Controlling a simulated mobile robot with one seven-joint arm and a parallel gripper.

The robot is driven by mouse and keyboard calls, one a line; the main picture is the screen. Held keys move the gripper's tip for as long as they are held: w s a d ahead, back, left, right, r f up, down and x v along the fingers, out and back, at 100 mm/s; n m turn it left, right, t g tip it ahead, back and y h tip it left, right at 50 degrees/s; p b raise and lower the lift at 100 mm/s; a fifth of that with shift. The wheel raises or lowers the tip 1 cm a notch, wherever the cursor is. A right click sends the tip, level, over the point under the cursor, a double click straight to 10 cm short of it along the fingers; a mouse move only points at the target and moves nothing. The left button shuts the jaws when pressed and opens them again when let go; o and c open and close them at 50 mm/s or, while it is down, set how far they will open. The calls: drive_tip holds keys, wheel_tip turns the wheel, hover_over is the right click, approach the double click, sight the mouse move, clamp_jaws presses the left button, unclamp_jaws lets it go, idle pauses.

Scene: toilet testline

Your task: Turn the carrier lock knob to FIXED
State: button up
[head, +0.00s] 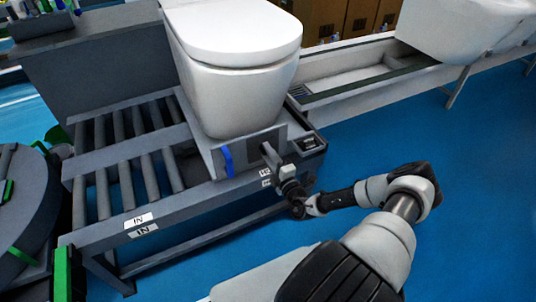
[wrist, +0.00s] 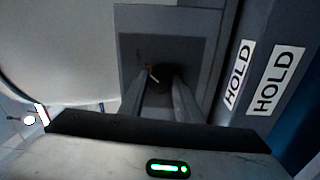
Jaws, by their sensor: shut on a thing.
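A white toilet (head: 225,95) stands on a grey carrier on the roller line. The carrier's front carries a dark square plate, and it fills the upper middle of the wrist view (wrist: 195,48). My gripper (head: 268,152) reaches this plate from the front right. In the wrist view its two fingers (wrist: 160,92) point at the plate and are shut on the dark round lock knob (wrist: 158,73). A small orange and white mark shows on the knob. The fingers and shadow hide most of the knob, and I cannot read any FIXED marking.
HOLD labels (wrist: 275,80) are on the rail right of the plate. Bare rollers (head: 120,150) lie to the left. Another conveyor (head: 350,80) runs behind at right. Blue floor is clear at right.

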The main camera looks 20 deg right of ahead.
drive_tip(key=shift+a, duration=0.15)
drive_tip(key=o, duration=1.1)
drive_tip(key=s, duration=0.5)
drive_tip(key=s+p, duration=0.1)
drive_tip(key=s, duration=0.5)
drive_tip(key=s+d+p, duration=0.1)
drive_tip(key=s, duration=0.5)
drive_tip(key=shift+s+f, duration=0.2)
drive_tip(key=shift+f, duration=0.2)
drive_tip(key=shift+a, duration=0.1)
